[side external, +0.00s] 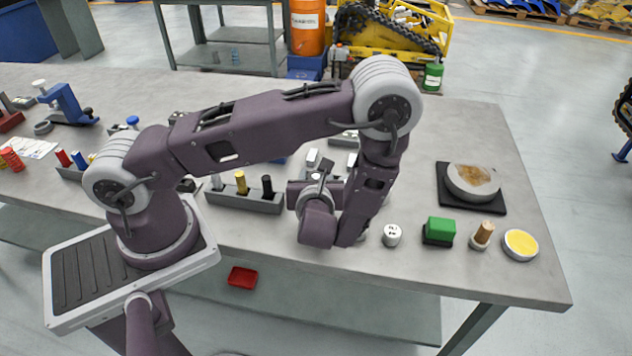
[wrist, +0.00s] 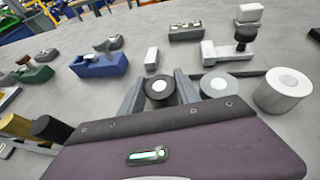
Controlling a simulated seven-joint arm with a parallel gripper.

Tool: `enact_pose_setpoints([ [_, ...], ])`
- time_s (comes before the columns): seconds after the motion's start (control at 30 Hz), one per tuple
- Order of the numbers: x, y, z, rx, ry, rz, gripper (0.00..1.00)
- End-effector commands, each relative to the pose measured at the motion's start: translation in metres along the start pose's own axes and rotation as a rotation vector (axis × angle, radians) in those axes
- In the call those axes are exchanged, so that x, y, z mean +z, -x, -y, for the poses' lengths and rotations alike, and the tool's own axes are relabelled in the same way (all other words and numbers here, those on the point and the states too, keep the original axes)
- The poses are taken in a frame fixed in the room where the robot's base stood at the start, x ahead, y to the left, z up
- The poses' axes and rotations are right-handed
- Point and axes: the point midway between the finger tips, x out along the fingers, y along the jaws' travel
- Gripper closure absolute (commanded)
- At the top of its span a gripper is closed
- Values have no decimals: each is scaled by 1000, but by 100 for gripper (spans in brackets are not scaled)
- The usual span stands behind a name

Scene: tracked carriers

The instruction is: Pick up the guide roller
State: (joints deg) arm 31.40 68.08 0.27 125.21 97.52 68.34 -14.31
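In the wrist view a short black roller (wrist: 159,87) with a pale round centre stands on the grey bench between the two fingers of my gripper (wrist: 160,91); it looks like the guide roller, though no label shows. The fingers are apart, one on each side of it, and I cannot make out firm contact. A grey roller (wrist: 218,84) with a pale centre stands just right of the right finger. A larger white cylinder (wrist: 283,89) is further right; it also shows in the side view (side external: 391,236). In the side view my arm hides the black roller and the fingertips.
A blue block-like part (wrist: 99,65) and a small white block (wrist: 152,58) lie beyond the fingers. A grey rack (side external: 243,201) with coloured pegs stands left of my gripper. A green block (side external: 440,230) and a round disc on a black mat (side external: 487,206) sit to the right.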

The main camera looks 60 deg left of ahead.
Motion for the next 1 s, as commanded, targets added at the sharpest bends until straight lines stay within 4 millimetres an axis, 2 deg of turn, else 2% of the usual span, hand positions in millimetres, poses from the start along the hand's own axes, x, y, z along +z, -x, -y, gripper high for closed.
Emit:
enact_pose_setpoints([
  [0.03, 0, 0, 0, 0, 0, 0, 79],
  [0.13, 0, 0, 0, 0, 0, 0, 99],
  [0.47, 4, 2, 0, 0, 2, 2, 100],
  [0.57, 16, 6, 1, -1, 6, 2, 100],
  [0.8, 70, 29, 1, -2, 8, 2, 100],
  [0.87, 80, 33, 1, -2, 7, 2, 100],
  [0.93, 90, 37, 5, -34, -12, 4, 100],
  [1.0, 97, 42, 18, -122, -55, 11, 100],
])
